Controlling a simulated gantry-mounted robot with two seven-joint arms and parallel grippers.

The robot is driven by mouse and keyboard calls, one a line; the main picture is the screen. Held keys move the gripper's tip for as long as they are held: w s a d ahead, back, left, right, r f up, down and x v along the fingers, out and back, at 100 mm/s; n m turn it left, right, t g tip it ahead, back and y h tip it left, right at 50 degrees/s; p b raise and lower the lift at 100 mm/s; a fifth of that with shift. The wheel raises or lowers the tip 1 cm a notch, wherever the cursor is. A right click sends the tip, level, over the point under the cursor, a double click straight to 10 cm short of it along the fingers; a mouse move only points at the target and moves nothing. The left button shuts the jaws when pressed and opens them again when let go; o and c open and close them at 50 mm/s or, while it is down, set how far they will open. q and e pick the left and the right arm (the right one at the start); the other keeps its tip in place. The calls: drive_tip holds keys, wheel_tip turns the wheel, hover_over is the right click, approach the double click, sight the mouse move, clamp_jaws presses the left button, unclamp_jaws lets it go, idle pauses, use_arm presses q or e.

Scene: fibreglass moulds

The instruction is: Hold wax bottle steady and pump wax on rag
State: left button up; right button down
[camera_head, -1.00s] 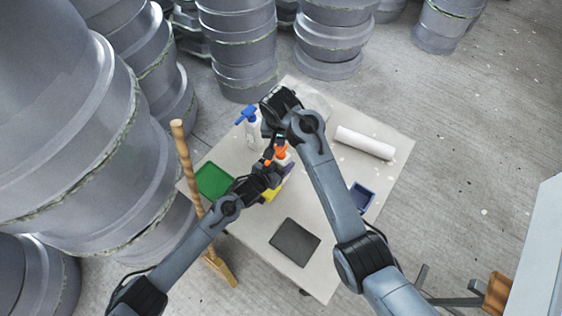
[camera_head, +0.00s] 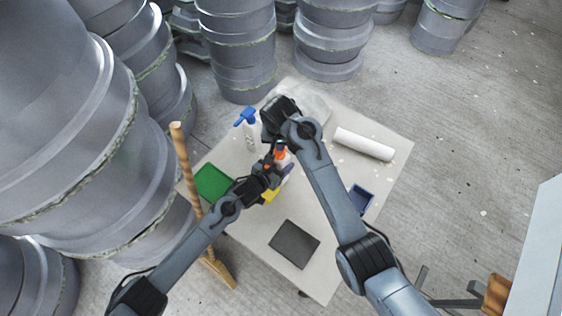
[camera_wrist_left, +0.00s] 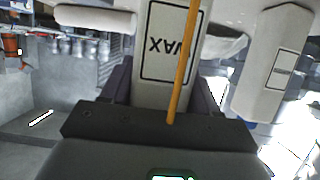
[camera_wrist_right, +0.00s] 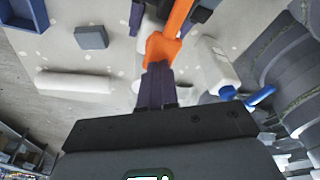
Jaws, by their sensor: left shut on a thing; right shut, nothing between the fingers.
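The white wax bottle (camera_wrist_left: 170,50) fills the middle of the left wrist view, its WAX label upside down there. My left gripper (camera_head: 274,174) is shut on it; its dark purple fingers flank the bottle. The bottle's orange pump head (camera_wrist_right: 163,48) shows in the right wrist view and also in the head view (camera_head: 280,154). My right gripper (camera_wrist_right: 158,78) is shut and empty, its fingertips at the pump head; whether they touch it is unclear. A yellow piece (camera_head: 270,196), possibly the rag, lies beside the left gripper, mostly hidden.
A white bottle with a blue spray head (camera_head: 246,118) stands left of the wax bottle. A green tray (camera_head: 212,183), dark square pad (camera_head: 295,243), blue tray (camera_head: 361,198) and white roll (camera_head: 364,144) lie on the table. A broom (camera_head: 186,165) stands at the table's left edge.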

drive_tip(key=shift+s+d+f, duration=0.1)
drive_tip(key=shift+s+f, duration=0.1)
drive_tip(key=shift+f, duration=0.4)
drive_tip(key=shift+s+r, duration=0.15)
drive_tip(key=shift+r, duration=0.35)
drive_tip(key=shift+s+a+r, duration=0.1)
drive_tip(key=shift+a+r, duration=0.1)
drive_tip(key=shift+r, duration=1.1)
